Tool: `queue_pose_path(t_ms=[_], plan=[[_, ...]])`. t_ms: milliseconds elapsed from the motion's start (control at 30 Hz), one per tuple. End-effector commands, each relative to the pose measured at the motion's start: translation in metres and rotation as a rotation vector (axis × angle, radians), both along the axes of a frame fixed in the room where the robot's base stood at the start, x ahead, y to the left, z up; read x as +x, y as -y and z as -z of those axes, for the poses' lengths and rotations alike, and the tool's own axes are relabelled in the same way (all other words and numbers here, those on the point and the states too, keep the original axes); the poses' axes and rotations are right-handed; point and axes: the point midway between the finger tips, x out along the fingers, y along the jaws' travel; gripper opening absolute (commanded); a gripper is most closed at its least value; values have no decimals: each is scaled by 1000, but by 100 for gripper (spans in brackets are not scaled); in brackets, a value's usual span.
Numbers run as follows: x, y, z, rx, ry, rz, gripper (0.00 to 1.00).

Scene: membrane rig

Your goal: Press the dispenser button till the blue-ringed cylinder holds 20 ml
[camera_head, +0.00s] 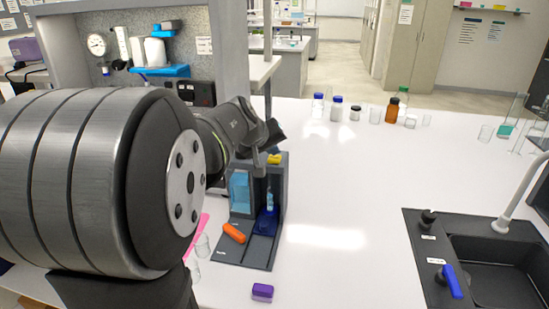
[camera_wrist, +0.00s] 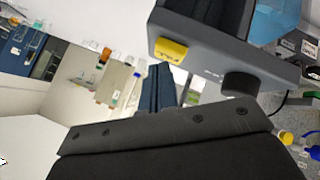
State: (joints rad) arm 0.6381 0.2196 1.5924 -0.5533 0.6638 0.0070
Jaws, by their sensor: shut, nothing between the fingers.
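The grey dispenser (camera_head: 278,185) stands on the white bench, with a blue-tinted tank (camera_head: 240,192) on its left. Its yellow button (camera_head: 274,159) is on top and also shows in the wrist view (camera_wrist: 171,50). A slim clear cylinder (camera_head: 270,197) stands upright in the dispenser bay above a dark-blue foot (camera_head: 267,221). Its liquid level and marks are too small to read, and it is hidden in the wrist view. My gripper (camera_head: 275,133) is shut and empty, just above the button and apparently apart from it. Its dark fingers (camera_wrist: 160,72) show beside the button in the wrist view.
An orange piece (camera_head: 234,233) lies on the dispenser base. Clear glassware (camera_head: 202,246) and a pink strip stand left of it; a purple block (camera_head: 262,292) lies in front. Bottles (camera_head: 391,109) line the back. A sink (camera_head: 500,262) is at right. The middle bench is clear.

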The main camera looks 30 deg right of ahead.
Motion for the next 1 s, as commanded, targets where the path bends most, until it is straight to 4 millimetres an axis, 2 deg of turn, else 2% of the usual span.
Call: queue_pose_path(t_ms=[1000], plan=[[0,0,9,0,-1,-1,0]])
